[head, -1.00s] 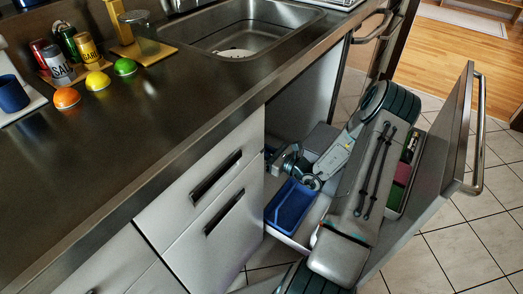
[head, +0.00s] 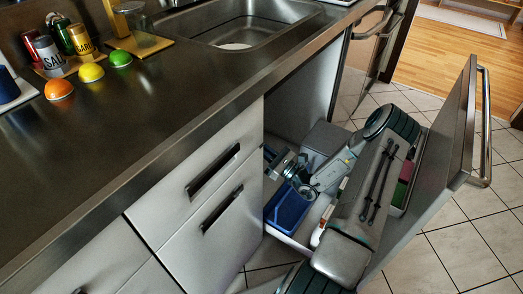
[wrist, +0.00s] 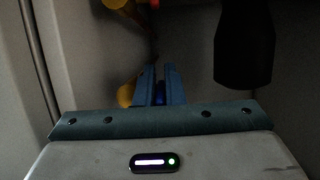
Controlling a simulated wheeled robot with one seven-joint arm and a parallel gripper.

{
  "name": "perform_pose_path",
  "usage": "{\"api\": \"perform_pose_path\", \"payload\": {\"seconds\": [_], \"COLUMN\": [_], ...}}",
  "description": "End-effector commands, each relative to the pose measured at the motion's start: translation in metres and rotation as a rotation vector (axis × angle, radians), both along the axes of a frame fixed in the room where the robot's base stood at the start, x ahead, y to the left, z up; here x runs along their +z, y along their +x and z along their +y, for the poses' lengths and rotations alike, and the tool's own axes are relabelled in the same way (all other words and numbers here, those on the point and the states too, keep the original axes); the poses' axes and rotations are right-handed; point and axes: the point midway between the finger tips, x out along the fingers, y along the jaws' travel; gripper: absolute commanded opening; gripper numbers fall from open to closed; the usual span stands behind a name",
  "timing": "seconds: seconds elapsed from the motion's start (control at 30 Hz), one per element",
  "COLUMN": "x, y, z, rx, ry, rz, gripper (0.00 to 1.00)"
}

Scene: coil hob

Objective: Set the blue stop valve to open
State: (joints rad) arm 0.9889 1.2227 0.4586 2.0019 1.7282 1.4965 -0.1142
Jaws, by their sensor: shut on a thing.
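In the wrist view my gripper (wrist: 160,72) reaches into the dim cabinet, its two blue fingers close together. A small dark blue piece, the blue stop valve's handle (wrist: 160,95), shows between the fingers, and they are shut on it. Its exact angle is too dark and covered to tell. In the head view my arm bends down into the open cabinet under the sink; the fingers and the valve are hidden there.
A black cylinder (wrist: 245,45) hangs right of my fingers. A yellow rounded part (wrist: 127,94) is just left of them. In the head view a blue bin (head: 288,208) stands beneath my wrist. The open cabinet door (head: 445,150) stands to the right of my arm.

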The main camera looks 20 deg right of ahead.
Motion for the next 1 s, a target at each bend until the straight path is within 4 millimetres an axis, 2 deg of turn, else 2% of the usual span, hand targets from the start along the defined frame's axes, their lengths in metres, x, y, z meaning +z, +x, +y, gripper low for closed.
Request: {"api": "perform_pose_path", "payload": {"seconds": [0.27, 0.3, 0.67, 0.83, 1.0], "x": [-0.001, -0.001, -0.002, -0.008, -0.022], "y": [0.0, 0.0, -0.003, -0.021, -0.052], "z": [0.0, 0.0, -0.002, -0.015, -0.036], "rx": [0.0, 0.0, -0.002, -0.004, -0.005], "ry": [0.001, 0.001, 0.001, 0.002, 0.001], "rz": [0.0, 0.0, 0.0, 0.001, 0.002], "gripper": [0.0, 0.17, 0.18, 0.18, 0.18]}}
